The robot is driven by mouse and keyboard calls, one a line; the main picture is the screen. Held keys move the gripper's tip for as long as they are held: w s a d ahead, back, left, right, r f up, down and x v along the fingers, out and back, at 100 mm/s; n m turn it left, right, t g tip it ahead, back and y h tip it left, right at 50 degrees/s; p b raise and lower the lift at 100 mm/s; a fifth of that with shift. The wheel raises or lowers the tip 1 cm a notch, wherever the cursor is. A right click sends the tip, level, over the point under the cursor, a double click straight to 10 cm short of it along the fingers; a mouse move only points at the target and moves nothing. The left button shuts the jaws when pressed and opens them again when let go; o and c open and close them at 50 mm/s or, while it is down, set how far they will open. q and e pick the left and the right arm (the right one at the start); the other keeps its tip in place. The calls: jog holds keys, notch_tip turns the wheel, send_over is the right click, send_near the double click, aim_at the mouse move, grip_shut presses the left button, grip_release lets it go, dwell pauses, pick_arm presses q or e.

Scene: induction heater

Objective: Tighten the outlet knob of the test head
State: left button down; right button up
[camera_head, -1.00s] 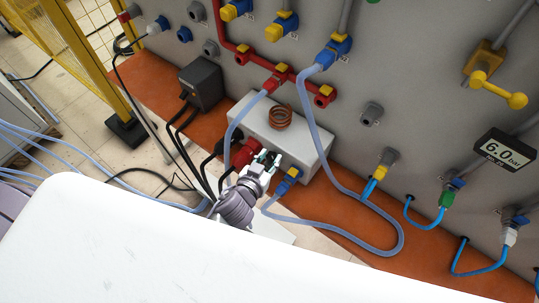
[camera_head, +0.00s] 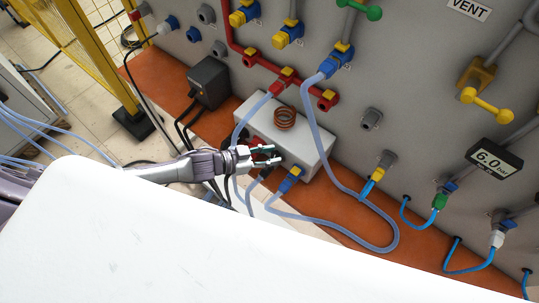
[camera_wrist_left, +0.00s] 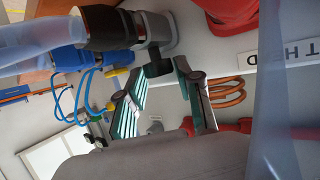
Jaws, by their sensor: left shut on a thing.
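The test head is a white box (camera_head: 312,152) with a copper coil on top, on the orange bench. My left gripper (camera_head: 275,154) is at its near face, by a red fitting partly hidden behind the fingers. In the left wrist view the green-padded fingers (camera_wrist_left: 160,97) stand either side of a small dark outlet knob (camera_wrist_left: 158,67) and are shut on it. The knob sits below a grey collar (camera_wrist_left: 158,32) with a black connector and pale hose. My right gripper is not in view.
A blue-and-yellow plug (camera_head: 291,178) with a pale hose is right of the gripper. A black box (camera_head: 210,84) with cables stands on the bench behind. Pale hoses loop over the bench (camera_head: 340,214). The grey wall panel carries valves and a 6.0 bar display (camera_head: 493,158).

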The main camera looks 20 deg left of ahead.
pick_arm(q)
jog(key=shift+w+r, duration=0.1)
dwell(0.5)
jog(key=c, duration=0.8)
grip_release()
jog(key=shift+o, duration=0.2)
jog(key=v, duration=1.2)
